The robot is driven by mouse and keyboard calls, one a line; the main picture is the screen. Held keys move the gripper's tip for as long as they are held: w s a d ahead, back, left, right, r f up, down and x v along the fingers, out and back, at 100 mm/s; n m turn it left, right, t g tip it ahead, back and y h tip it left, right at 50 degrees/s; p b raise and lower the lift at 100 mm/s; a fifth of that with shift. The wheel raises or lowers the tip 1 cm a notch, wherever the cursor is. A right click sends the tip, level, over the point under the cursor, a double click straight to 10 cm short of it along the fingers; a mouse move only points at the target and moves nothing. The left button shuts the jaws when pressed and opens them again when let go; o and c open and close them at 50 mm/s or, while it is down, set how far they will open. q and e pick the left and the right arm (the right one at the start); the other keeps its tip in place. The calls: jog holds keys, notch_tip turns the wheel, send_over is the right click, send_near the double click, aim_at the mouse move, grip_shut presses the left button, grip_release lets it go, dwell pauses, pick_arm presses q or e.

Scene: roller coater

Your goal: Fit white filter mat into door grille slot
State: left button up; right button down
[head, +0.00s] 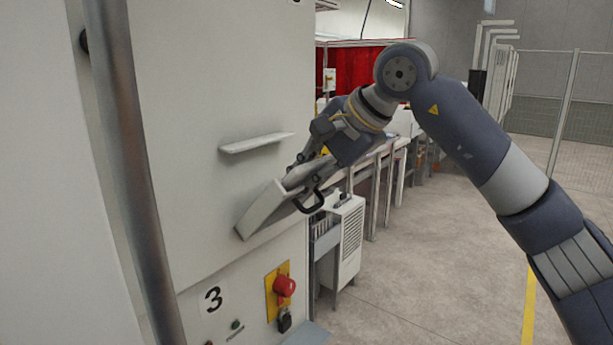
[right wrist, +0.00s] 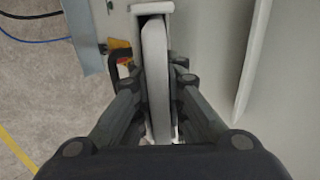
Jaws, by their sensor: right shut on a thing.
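The white filter mat (right wrist: 155,75) stands on edge between the fingers of my right gripper (right wrist: 154,88) in the right wrist view. My right gripper (head: 303,172) is shut on it in the head view, close to the cabinet door. A tilted light-grey grille housing (head: 262,210) juts from the door just below and left of the gripper. In the wrist view the housing's rim (right wrist: 150,9) surrounds the mat's far end, with dark gaps beside the mat. How deep the mat sits cannot be told. My left gripper is not in view.
A thin white ledge (head: 257,143) sticks out of the door above the housing. A black handle (head: 311,203) is right beside the gripper. Open floor (head: 430,260) lies to the right.

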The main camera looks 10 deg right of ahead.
jog(key=c, duration=1.7)
grip_release()
jog(key=shift+f, duration=0.2)
jog(key=shift+o, duration=0.6)
jog(key=shift+s+d+r, duration=0.15)
jog(key=shift+d+r, duration=0.05)
jog(key=shift+r, duration=0.2)
jog(key=v, duration=1.1)
jog(key=shift+s, duration=0.1)
